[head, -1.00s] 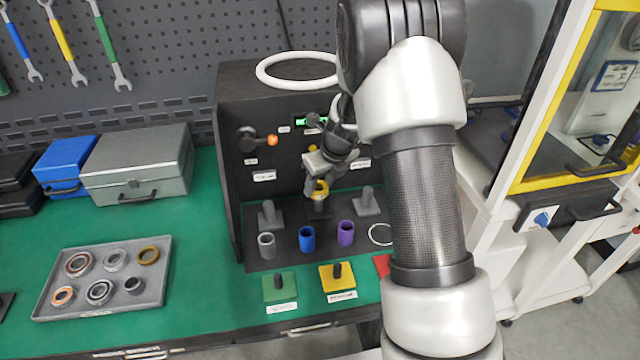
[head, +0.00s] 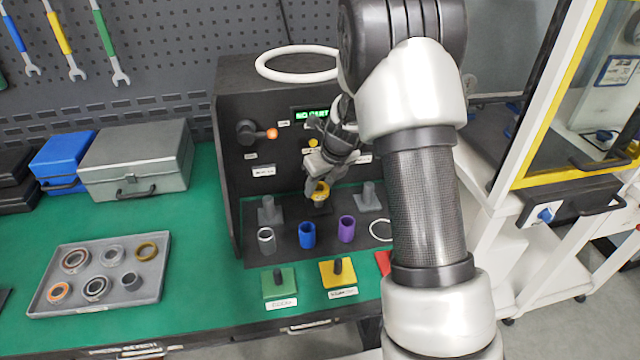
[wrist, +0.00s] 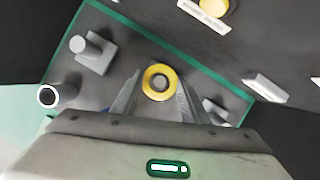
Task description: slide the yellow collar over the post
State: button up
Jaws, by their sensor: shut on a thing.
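The yellow collar (head: 322,189) is a small ring at the tips of my gripper (head: 318,181). In the wrist view the collar (wrist: 148,83) lies between the two fingers of my gripper (wrist: 160,92), which are shut on it. The collar is at the top of the middle grey post (head: 320,205), which stands on a dark square base. The grey post end (wrist: 160,84) shows through the collar's hole, roughly centred. I cannot tell whether the collar is around the post or just above it.
Similar grey posts stand left (head: 268,212) and right (head: 369,198). In front are a grey cup (head: 267,242), a blue cup (head: 307,236) and a purple cup (head: 347,230). A tray (head: 60,305) of rings lies left. The dark panel (head: 235,180) rises close behind.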

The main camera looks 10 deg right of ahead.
aim_at(320, 196)
jog(key=shift+f, duration=0.6)
jog(key=shift+f+b, duration=0.15)
jog(key=shift+b, duration=0.15)
jog(key=shift+f, duration=0.45)
jog(key=shift+f+b, duration=0.3)
jog(key=shift+f, duration=0.55)
dwell(1.2)
jog(key=o, duration=1.5)
notch_tip(320, 196, up, 9)
jog(key=p, duration=0.9)
jog(key=shift+r, duration=0.1)
